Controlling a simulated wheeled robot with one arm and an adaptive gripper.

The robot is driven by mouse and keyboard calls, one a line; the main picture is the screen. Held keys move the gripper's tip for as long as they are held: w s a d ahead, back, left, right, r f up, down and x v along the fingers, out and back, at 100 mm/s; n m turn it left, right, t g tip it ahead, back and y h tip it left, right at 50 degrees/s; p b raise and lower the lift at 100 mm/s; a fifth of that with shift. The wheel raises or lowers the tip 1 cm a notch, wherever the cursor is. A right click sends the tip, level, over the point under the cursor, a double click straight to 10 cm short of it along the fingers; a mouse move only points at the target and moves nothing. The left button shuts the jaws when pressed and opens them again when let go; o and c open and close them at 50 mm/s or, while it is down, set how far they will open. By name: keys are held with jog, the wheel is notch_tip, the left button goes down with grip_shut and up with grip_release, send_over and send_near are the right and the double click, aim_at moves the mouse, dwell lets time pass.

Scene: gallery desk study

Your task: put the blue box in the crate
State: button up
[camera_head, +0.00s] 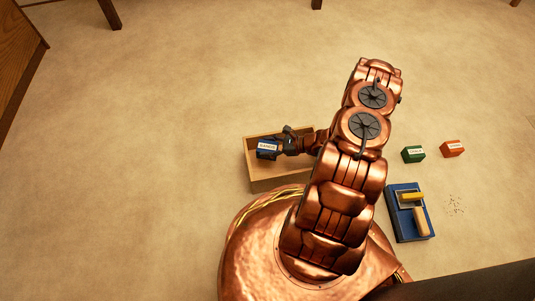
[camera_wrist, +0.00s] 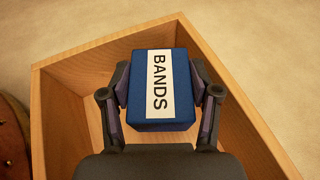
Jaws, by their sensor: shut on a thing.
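The blue box (camera_wrist: 140,84) with a white "BANDS" label is between the two fingers of my gripper (camera_wrist: 162,95) in the wrist view. My gripper is shut on it, one finger on each side. The wooden crate (camera_wrist: 60,110) lies around and below the box in that view. In the head view the blue box (camera_head: 266,153) shows over the left part of the crate (camera_head: 278,184), with my gripper (camera_head: 279,146) at its right. I cannot tell whether the box touches the crate floor.
A green box (camera_head: 413,154) and an orange box (camera_head: 452,149) stand on the floor to the right. The floor left of the crate is clear.

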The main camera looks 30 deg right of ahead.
jog(key=shift+f+b, duration=0.8)
jog(key=shift+f, duration=1.3)
jog(key=shift+f, duration=0.1)
jog(key=o, duration=1.2)
